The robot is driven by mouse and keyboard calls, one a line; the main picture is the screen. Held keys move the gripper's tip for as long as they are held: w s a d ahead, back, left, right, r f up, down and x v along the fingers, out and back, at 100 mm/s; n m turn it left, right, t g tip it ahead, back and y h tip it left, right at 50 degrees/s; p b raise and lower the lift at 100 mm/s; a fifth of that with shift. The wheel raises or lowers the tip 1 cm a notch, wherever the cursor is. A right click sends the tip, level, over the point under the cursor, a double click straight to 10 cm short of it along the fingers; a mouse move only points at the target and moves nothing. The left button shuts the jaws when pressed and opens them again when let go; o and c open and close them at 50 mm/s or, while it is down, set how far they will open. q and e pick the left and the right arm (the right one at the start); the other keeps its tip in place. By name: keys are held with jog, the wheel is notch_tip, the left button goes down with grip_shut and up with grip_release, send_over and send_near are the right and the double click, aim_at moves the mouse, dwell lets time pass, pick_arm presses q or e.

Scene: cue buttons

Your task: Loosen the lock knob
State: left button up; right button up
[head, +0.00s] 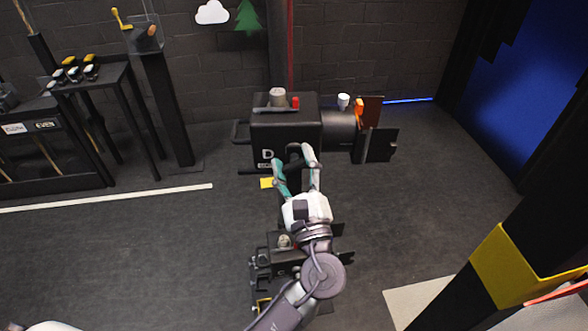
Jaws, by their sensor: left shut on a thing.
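A black box-shaped unit (272,134) marked with a letter D stands in the middle of the head view. My left gripper (295,163) is at its front face, with its two fingers around a dark knob (293,152). The gripper is shut on this knob, which I take to be the lock knob. The fingers and the dark colours hide most of its shape. My right gripper is not in view.
A dark cylinder (339,123) with an open flap (379,145) extends right of the unit. Another black unit (284,266) stands nearer, beneath my arm. A black-and-yellow post (505,264) is at right. The floor (130,250) at left is clear.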

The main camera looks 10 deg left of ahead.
pick_arm(q)
jog(key=shift+n, duration=0.4)
jog(key=o, duration=1.2)
jog(key=v, duration=1.2)
jog(key=shift+d, duration=0.2)
jog(key=shift+r, duration=0.1)
